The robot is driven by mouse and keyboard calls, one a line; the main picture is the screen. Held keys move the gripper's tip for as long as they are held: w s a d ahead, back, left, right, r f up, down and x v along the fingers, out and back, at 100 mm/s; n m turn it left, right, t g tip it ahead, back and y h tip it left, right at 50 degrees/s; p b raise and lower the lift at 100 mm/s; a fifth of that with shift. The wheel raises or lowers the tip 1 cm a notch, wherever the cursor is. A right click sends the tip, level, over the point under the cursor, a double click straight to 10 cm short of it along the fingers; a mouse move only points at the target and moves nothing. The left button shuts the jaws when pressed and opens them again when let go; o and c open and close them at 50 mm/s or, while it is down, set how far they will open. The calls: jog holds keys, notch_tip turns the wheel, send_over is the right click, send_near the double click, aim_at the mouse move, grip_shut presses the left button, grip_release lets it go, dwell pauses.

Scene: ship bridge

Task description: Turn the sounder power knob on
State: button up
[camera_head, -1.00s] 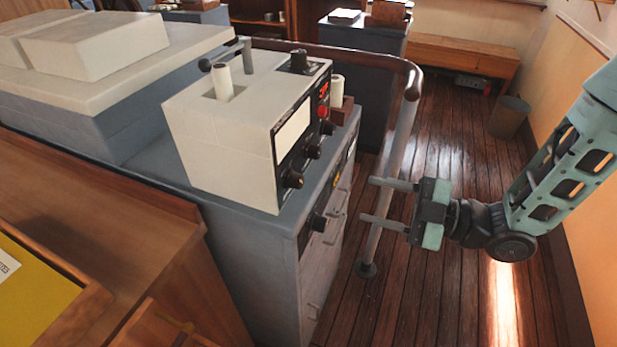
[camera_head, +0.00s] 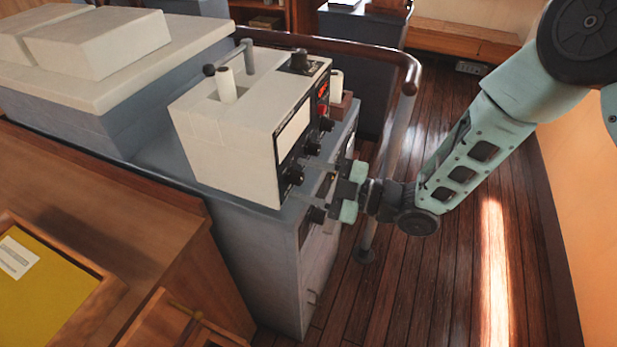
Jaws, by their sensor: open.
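The sounder is a pale box unit (camera_head: 235,140) with a dark front panel facing right, on a grey cabinet. The panel carries a light screen (camera_head: 294,130), a red display (camera_head: 323,92) and black knobs: an upper one (camera_head: 326,124), a middle one (camera_head: 312,147) and a lower one (camera_head: 293,175). I cannot read which is the power knob. My gripper (camera_head: 308,177) is open, its fingers pointing left at the panel near the lower and middle knobs. The fingertips are hard to make out, and I cannot tell whether they touch a knob.
The grey cabinet (camera_head: 240,250) has another black knob (camera_head: 317,214) on its front, below my gripper. A handrail (camera_head: 400,125) curves down behind my wrist. A wooden desk (camera_head: 100,220) fills the left foreground. The plank floor (camera_head: 470,270) at right is clear.

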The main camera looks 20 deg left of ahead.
jog(key=c, duration=1)
jog(key=shift+f+m+b, duration=0.1)
jog(key=shift+m+b, duration=0.25)
jog(key=shift+m, duration=0.05)
jog(key=shift+m+b, duration=0.5)
jog(key=shift+m, duration=0.1)
jog(key=m+b, duration=0.2)
jog(key=m, duration=0.1)
jog(key=shift+f, duration=0.1)
jog(key=m+b, duration=0.1)
jog(key=m, duration=0.3)
jog(key=shift+m+t+y+b, duration=0.3)
jog(key=shift+m+b, duration=0.2)
jog(key=shift+m, duration=1.1)
